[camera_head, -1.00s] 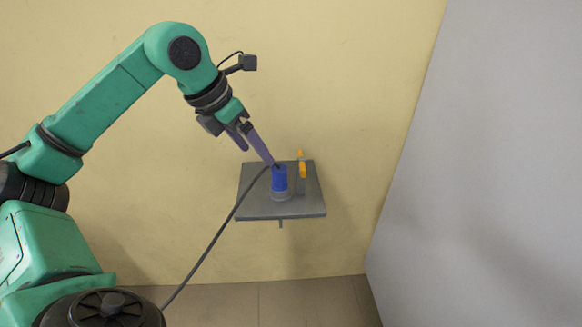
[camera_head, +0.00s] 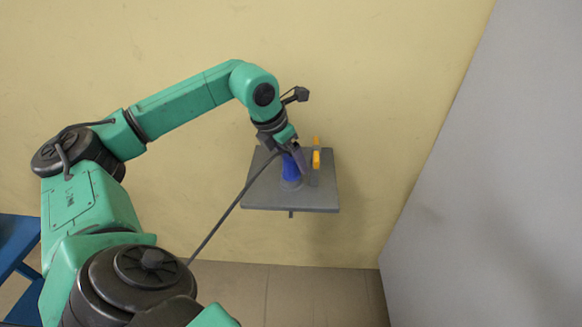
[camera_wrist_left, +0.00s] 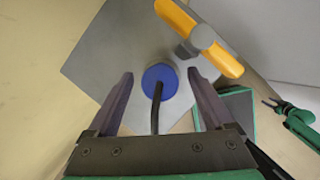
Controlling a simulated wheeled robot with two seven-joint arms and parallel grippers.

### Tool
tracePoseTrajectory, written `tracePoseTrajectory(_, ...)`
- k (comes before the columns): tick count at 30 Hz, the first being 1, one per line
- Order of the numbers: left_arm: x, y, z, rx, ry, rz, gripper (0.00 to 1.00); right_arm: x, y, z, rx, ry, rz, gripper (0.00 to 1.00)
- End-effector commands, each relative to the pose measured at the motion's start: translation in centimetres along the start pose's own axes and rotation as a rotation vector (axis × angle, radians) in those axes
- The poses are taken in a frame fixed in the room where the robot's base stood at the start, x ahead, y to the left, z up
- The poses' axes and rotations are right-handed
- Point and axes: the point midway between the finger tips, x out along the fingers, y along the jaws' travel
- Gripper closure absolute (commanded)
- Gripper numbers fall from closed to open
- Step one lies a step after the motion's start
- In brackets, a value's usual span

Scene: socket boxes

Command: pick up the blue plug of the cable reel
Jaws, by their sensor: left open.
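The blue plug (camera_head: 290,169) stands upright in a grey round base on a small grey shelf (camera_head: 318,200) at the wall. A dark cable runs from its top down to the lower left. In the left wrist view the plug (camera_wrist_left: 160,77) shows end-on as a blue disc with the cable coming toward me. My left gripper (camera_head: 295,160) is open above and around the plug. In the wrist view its two fingers (camera_wrist_left: 160,80) lie on either side of the plug, with a gap on each side.
A yellow-orange handle (camera_head: 316,157) on a grey post stands on the shelf just right of the plug, close to one finger; it also shows in the wrist view (camera_wrist_left: 215,50). A grey panel (camera_head: 480,180) fills the right. A blue frame (camera_head: 15,255) is at lower left.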

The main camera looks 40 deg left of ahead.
Motion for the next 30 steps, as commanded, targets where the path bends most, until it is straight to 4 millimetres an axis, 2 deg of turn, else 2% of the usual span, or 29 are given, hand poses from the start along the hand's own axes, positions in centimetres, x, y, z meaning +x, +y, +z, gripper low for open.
tracePoseTrajectory(6, 0.3, 0.0, 0.0, 0.000, 0.000, 0.001, 0.14, 0.0, 0.0, 0.7, 0.000, -0.011, 0.000, 0.50)
tracePoseTrajectory(11, 0.2, 0.0, 0.0, 0.000, -0.001, 0.001, 0.75, 0.0, 0.0, 1.1, 0.000, -0.018, 0.000, 0.50)
tracePoseTrajectory(12, 0.2, 0.0, 0.0, 0.000, -0.001, 0.001, 0.91, 0.0, 0.0, 1.1, 0.000, -0.019, 0.000, 0.50)
tracePoseTrajectory(13, 0.2, 0.0, 0.0, 0.000, -0.001, 0.001, 1.00, 0.0, 0.0, 1.1, 0.000, -0.019, 0.000, 0.50)
tracePoseTrajectory(23, -0.2, 0.0, 0.3, 0.000, -0.004, 0.000, 1.00, -0.1, 0.0, 1.1, 0.000, -0.020, 0.000, 0.50)
tracePoseTrajectory(26, -1.3, 0.0, 0.8, 0.001, -0.006, 0.000, 1.00, -0.4, 0.0, 1.1, -0.001, -0.019, 0.000, 0.50)
tracePoseTrajectory(30, -4.4, -0.1, 2.1, 0.000, -0.009, -0.003, 1.00, -1.3, 0.0, 1.0, -0.001, -0.019, 0.000, 0.50)
